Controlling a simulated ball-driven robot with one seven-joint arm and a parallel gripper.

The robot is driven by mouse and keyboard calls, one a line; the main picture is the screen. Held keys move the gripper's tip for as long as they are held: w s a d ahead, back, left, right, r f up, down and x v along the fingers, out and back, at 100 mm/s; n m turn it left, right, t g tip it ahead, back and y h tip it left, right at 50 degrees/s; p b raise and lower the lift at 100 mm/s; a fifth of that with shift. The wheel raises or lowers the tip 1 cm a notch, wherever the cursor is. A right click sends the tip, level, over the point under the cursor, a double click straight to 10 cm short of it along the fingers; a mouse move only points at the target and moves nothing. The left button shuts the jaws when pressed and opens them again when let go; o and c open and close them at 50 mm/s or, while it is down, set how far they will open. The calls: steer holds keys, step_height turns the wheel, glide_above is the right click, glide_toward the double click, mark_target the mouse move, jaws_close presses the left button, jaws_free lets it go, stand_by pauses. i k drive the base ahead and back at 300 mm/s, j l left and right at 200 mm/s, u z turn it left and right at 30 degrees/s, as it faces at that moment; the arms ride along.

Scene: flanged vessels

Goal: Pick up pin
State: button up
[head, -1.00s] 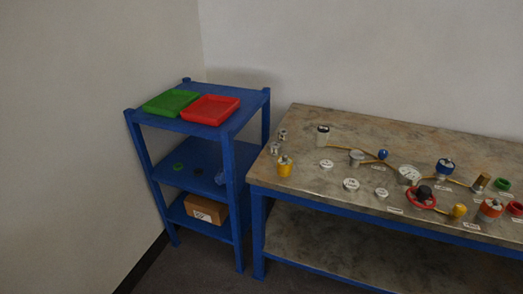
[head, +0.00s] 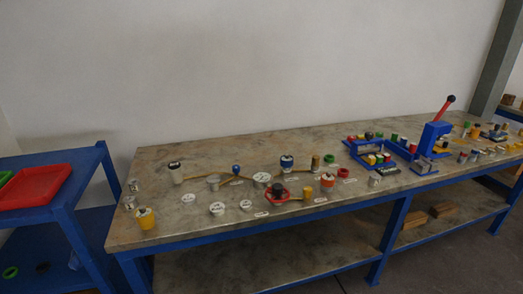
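I cannot make out for sure which item is the pin; the parts are small at this distance. Several flanged vessels and lids stand on the long workbench (head: 330,149). A red ring with a black knob (head: 277,195) lies near the middle. Flat pale lids (head: 217,208) lie at the front. My gripper is not in view.
A blue shelf unit with a red tray (head: 36,187) stands at the left, close to the bench. A blue press (head: 431,141) with a red lever stands at the right, beside blue racks of coloured parts (head: 371,152). The bench's back strip is mostly clear.

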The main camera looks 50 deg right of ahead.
mark_target(394, 138)
steer(key=z, duration=1.9)
steer(key=i+l+u, duration=0.25)
steer(key=i+l, duration=0.2)
